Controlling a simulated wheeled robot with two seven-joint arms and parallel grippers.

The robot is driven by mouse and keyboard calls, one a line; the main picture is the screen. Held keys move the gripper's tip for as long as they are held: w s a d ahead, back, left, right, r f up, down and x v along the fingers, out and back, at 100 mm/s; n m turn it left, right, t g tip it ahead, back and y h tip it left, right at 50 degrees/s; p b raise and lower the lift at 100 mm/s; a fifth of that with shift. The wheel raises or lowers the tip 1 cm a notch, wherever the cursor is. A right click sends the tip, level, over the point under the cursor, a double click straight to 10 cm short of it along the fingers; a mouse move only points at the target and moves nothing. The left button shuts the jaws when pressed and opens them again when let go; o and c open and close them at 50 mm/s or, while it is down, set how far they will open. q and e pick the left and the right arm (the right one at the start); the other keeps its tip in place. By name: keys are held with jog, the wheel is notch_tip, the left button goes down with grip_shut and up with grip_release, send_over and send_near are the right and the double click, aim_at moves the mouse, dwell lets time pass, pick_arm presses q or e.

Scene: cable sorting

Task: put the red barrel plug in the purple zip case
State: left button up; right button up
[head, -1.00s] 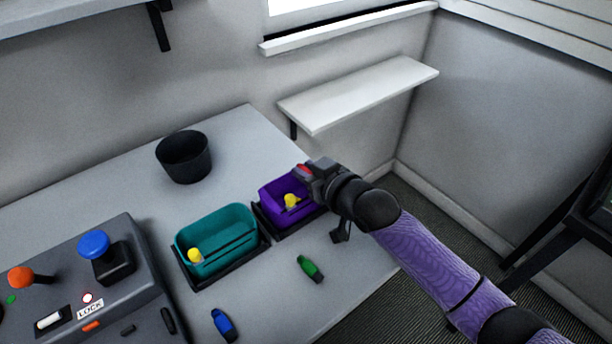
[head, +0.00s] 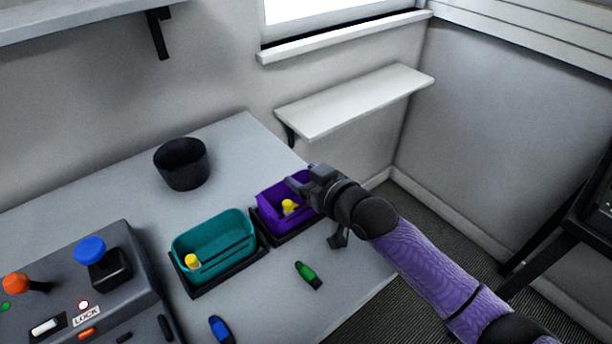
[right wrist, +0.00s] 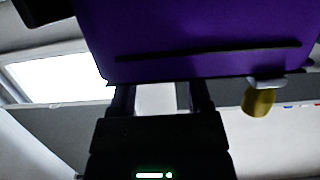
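The purple zip case (head: 268,205) stands open on the table, in a dark tray, right of the teal case. It also fills the top of the right wrist view (right wrist: 190,30). My right gripper (head: 298,181) is over the back right rim of the purple case. In the right wrist view its two fingers (right wrist: 162,97) stand apart with nothing seen between them. The red barrel plug shows in neither view now; the case wall or gripper may hide it. My left gripper is not in view.
A yellow plug (head: 289,206) is at the purple case and another (head: 192,261) at the teal case (head: 213,232). A green plug (head: 307,274) and a blue plug (head: 221,329) lie in front. A black bin (head: 181,164) and control box (head: 100,290) stand left.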

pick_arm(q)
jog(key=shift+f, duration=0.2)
pick_arm(e)
jog(key=shift+s+f, duration=0.25)
jog(key=shift+f, duration=0.7)
jog(key=shift+w+r+p, duration=0.15)
jog(key=shift+r+p, duration=0.3)
jog(key=shift+r, duration=0.2)
jog(key=p+v, duration=0.2)
jog(key=v, duration=0.1)
jog(key=shift+r, duration=0.3)
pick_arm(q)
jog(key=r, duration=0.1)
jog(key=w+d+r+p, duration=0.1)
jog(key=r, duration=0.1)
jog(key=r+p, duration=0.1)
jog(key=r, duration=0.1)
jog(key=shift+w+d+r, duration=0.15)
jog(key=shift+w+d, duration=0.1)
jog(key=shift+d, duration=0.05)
pick_arm(e)
jog(key=v, duration=0.8)
jog(key=shift+d+r, duration=0.15)
jog(key=shift+d, duration=0.05)
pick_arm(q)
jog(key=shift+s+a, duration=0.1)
